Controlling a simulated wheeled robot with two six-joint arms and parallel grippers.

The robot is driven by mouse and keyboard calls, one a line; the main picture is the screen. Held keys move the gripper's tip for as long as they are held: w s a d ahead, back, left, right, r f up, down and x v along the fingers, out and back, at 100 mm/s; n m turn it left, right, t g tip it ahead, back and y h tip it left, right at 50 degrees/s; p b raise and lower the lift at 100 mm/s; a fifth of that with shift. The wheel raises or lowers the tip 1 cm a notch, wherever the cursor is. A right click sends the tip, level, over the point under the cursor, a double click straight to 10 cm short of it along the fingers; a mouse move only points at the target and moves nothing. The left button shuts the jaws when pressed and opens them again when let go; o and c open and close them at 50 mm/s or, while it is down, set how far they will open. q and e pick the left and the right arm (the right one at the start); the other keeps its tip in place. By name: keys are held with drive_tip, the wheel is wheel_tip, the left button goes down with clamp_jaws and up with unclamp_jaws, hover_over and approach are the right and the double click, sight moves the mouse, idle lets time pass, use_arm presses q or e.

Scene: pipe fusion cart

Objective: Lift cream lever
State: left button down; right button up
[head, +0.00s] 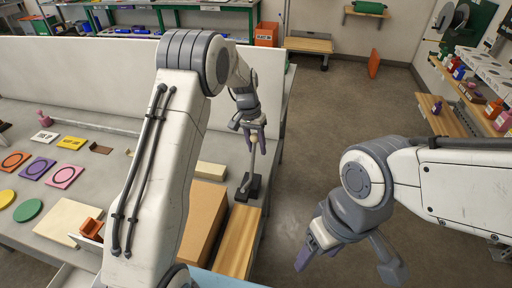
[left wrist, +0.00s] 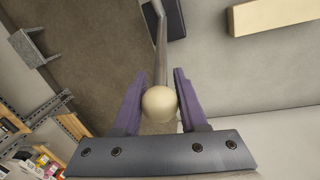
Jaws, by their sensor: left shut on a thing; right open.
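The cream lever has a round cream knob (left wrist: 159,103), which sits between the two purple fingers of my left gripper (left wrist: 158,92) in the left wrist view. A thin grey rod (left wrist: 161,45) runs from the knob to a dark base (left wrist: 172,18). In the head view my left gripper (head: 255,142) is over the lever, shut on the knob. The rod (head: 252,165) rises from the dark base (head: 249,188) near the table's right edge. My right gripper (head: 318,243) is open and empty over the floor, well apart from the lever.
A brown block (head: 204,212) and a wooden board (head: 242,240) lie in front of the lever base. A cream bar (head: 211,171) lies left of it. Coloured cards (head: 66,177) cover the table's left part. A shelf (head: 460,115) stands at right, with open floor between.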

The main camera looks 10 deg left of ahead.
use_arm(q)
drive_tip(key=shift+c, duration=2.3)
unclamp_jaws()
drive_tip(key=shift+w+f, duration=0.1)
drive_tip(key=r, duration=0.3)
drive_tip(key=a+r+b, duration=0.1)
drive_tip(key=r, duration=0.3)
drive_tip(key=r+b, duration=0.1)
drive_tip(key=r, duration=0.2)
drive_tip(key=shift+w+a+r, duration=0.15)
drive_tip(key=shift+a+r, duration=0.05)
drive_tip(key=shift+a, duration=0.2)
